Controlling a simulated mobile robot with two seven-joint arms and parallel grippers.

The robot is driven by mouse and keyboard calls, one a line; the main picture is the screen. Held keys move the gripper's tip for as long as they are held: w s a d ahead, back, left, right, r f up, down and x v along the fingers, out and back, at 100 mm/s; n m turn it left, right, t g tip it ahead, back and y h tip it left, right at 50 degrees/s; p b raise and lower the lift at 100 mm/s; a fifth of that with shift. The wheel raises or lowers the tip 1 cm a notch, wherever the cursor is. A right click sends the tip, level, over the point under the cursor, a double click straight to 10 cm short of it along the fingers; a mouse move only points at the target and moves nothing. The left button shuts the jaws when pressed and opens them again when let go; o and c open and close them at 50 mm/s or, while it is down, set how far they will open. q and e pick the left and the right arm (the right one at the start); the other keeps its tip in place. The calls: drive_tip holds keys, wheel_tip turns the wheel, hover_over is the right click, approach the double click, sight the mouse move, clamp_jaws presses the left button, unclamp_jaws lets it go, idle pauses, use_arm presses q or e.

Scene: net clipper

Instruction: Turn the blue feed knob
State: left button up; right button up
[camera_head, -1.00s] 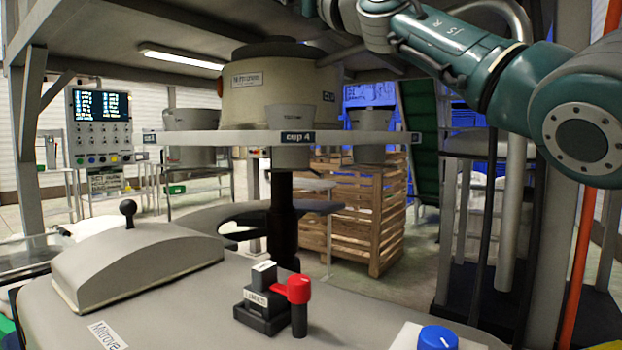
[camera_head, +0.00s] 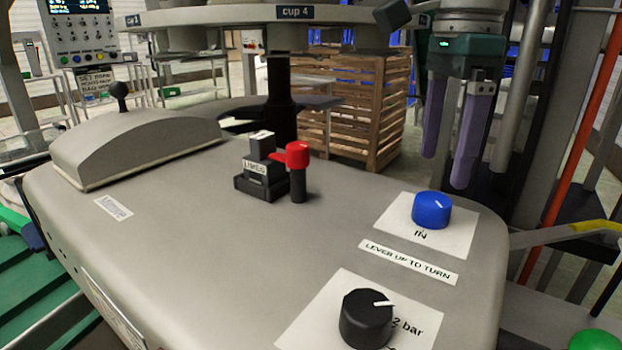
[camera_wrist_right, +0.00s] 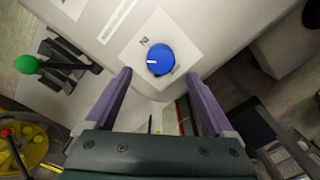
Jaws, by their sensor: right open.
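The blue feed knob (camera_head: 431,209) stands on a white plate marked "IN" at the right end of the grey machine top. A white line marks its top. My right gripper (camera_head: 447,172) hangs above and behind the knob in the head view, its two purple fingers pointing down, apart and empty. In the right wrist view the knob (camera_wrist_right: 160,55) lies beyond the fingertips, roughly centred between the fingers of the gripper (camera_wrist_right: 160,78); nothing touches it. My left gripper is in neither view.
A black knob (camera_head: 366,318) marked "2 bar" sits nearer me. A red-handled lever (camera_head: 297,155) stands beside a black block labelled "LIMES" (camera_head: 262,172). A label (camera_head: 408,262) reads "LEVER UP TO TURN". A round table marked "cup 4" (camera_head: 290,14) overhangs behind. The machine top's middle is clear.

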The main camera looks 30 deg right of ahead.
sight(433, 198)
wheel_tip(433, 198, down, 7)
drive_tip(key=shift+r, duration=0.2)
drive_tip(key=shift+c, duration=0.4)
drive_tip(key=c, duration=1.3)
drive_tip(key=shift+r+m, duration=0.1)
drive_tip(key=shift+m, duration=0.3)
drive_tip(key=m+p, duration=0.1)
drive_tip(key=m, duration=0.2)
drive_tip(key=shift+m, duration=0.3)
drive_tip(key=shift+m+p, duration=0.65)
drive_tip(key=shift+m, duration=0.95)
